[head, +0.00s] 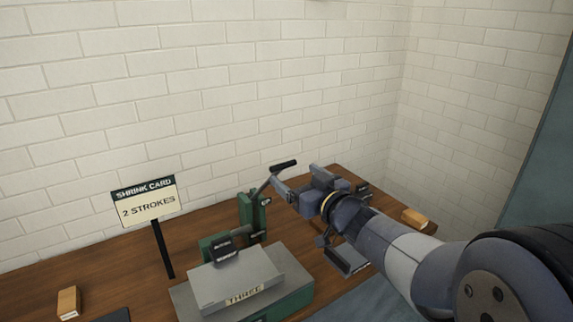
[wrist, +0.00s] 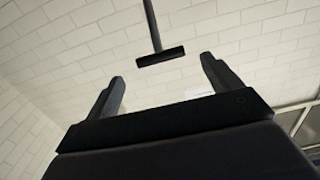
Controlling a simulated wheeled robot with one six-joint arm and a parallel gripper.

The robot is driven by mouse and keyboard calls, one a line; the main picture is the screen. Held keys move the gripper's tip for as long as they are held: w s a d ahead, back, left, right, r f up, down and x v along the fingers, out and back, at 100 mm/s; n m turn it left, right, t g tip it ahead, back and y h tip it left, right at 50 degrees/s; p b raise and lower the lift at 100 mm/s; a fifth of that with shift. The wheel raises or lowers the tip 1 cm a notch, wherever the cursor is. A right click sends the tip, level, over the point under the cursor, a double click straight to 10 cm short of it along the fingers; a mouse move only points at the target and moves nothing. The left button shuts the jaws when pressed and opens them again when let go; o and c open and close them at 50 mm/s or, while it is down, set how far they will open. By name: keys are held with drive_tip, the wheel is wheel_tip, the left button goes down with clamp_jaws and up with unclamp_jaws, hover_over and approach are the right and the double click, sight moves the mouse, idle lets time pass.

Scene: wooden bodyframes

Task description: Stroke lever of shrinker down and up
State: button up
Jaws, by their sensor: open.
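The shrinker (head: 252,215) is a green machine on the wooden bench in the head view. Its lever (head: 264,186) slants up to the right and ends in a black crosswise handle (head: 284,165). The handle also shows in the wrist view (wrist: 160,57), at the end of its rod, ahead of the fingers and roughly between them. My gripper (head: 295,181) is open and empty, close to the right of the lever; its two fingers stand apart in the wrist view (wrist: 165,72). Touch between fingers and handle cannot be made out.
A grey plate marked THREE (head: 236,280) lies at the shrinker's front. A sign (head: 148,203) reads "SHRINK CARD 2 STROKES". Wooden blocks lie at the left (head: 68,302) and right (head: 415,218). A grey flat object (head: 347,260) lies under my arm. A brick wall (head: 220,90) stands behind.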

sight(284, 167)
drive_tip(key=x, duration=0.6)
drive_tip(key=shift+w+a+p, duration=0.25)
drive_tip(key=shift+w+p, duration=0.05)
drive_tip(key=shift+p, duration=0.05)
drive_tip(key=shift+c, duration=0.2)
drive_tip(key=c, duration=1.3)
drive_tip(key=shift+f, duration=0.1)
drive_tip(key=shift+c, duration=0.2)
